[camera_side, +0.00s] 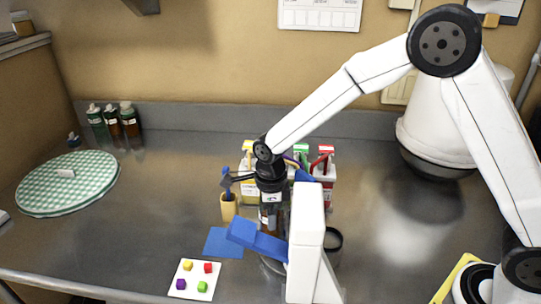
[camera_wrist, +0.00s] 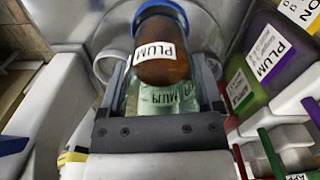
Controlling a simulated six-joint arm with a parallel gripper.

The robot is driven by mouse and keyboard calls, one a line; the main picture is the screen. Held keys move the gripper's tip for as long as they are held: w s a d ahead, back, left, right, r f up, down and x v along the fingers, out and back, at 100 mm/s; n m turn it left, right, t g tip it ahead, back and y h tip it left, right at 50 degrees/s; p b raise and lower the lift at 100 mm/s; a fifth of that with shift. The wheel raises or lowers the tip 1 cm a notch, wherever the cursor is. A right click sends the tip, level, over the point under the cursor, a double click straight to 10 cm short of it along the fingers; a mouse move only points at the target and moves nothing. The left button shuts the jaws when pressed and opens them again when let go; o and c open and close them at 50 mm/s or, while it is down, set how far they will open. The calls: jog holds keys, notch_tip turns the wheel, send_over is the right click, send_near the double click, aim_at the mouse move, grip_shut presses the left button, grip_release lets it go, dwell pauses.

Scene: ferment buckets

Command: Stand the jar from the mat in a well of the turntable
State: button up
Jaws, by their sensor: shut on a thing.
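My gripper (camera_side: 270,188) points down and is shut on a jar (camera_side: 268,216) with brown contents and a white label. In the wrist view the jar (camera_wrist: 162,68) sits between the fingers, its label reading PLUM; its lower part looks clear and greenish. The jar looks upright in the side view. A blue mat (camera_side: 218,244) lies bare to the left of the jar. A grey round edge (camera_side: 270,265), which looks like part of the turntable, shows below the jar. A dark ring (camera_side: 334,240) shows to the right. Whether the jar's base touches anything is hidden.
A white and blue block-shaped object (camera_side: 306,235) stands in front and hides much of the turntable area. Several labelled buckets (camera_side: 324,175) stand behind. A checked round mat (camera_side: 67,184) and bottles are at left.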

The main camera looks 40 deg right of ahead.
jog(key=shift+f, duration=0.85)
dwell(2.3)
jog(key=o, duration=1.3)
jog(key=shift+r, duration=0.15)
notch_tip(320, 180, up, 8)
dwell(0.8)
dwell(0.4)
